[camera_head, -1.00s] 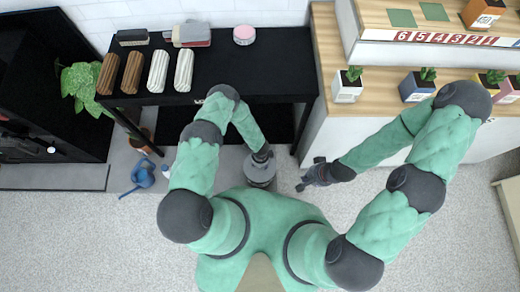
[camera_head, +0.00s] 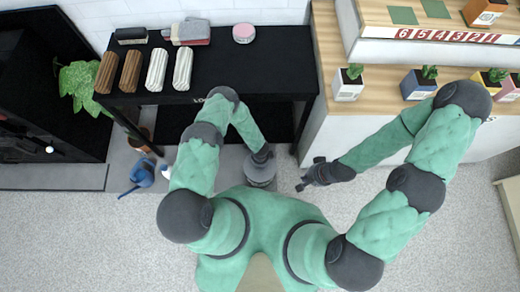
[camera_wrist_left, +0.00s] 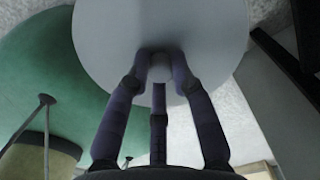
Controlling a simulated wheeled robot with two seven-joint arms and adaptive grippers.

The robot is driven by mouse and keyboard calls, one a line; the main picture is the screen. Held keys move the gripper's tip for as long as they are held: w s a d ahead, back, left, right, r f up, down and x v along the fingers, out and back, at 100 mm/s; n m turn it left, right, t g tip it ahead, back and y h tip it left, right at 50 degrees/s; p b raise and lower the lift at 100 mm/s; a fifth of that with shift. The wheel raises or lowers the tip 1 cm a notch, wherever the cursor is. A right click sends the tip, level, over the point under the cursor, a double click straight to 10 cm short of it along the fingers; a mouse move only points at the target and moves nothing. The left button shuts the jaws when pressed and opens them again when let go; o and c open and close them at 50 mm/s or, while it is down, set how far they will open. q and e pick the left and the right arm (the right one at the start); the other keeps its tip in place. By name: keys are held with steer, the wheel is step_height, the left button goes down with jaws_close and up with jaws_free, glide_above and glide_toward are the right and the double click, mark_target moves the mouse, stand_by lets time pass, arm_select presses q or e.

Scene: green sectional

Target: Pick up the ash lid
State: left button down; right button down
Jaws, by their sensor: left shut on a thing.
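The ash lid (camera_wrist_left: 215,35) is a pale grey disc with a small round knob (camera_wrist_left: 162,70), filling the top of the left wrist view. My left gripper (camera_wrist_left: 162,75) is shut on that knob, its fingers around it. In the head view my left gripper (camera_head: 263,154) is over a grey round container (camera_head: 260,172) on the floor, in front of the black table. Whether the lid rests on the container or is just above it I cannot tell. My right gripper (camera_head: 305,175) is empty, with its fingers apart, right of the container.
A black table (camera_head: 235,75) holds brown and white rolls, brushes and a pink round tin (camera_head: 243,33). A blue watering can (camera_head: 140,175) stands on the floor at left. A wooden counter (camera_head: 375,100) with potted plants is at right.

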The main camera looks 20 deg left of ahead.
arm_select(q)
steer(key=shift+r+p, duration=0.3)
steer(key=shift+r, duration=0.3)
step_height(320, 180, up, 2)
steer(key=shift+r+p, duration=0.25)
steer(key=shift+p, duration=0.4)
steer(key=s+r+p, duration=0.8)
steer(key=s+r, duration=0.1)
steer(key=s, duration=0.5)
steer(key=w+f+m+b, duration=0.2)
steer(key=w, duration=0.2)
steer(key=w+f+m+b, duration=0.2)
steer(key=w+b, duration=0.1)
steer(key=w, duration=0.2)
steer(key=w+f+m+b, duration=0.1)
steer(key=w+f+b, duration=0.1)
steer(key=w, duration=0.3)
steer(key=shift+a+m+b, duration=0.1)
steer(key=shift+m+b, duration=0.2)
steer(key=shift+m, duration=0.1)
steer(key=shift+f+b, duration=1.3)
steer(key=shift+f, duration=1.75)
steer(key=shift+f, duration=0.25)
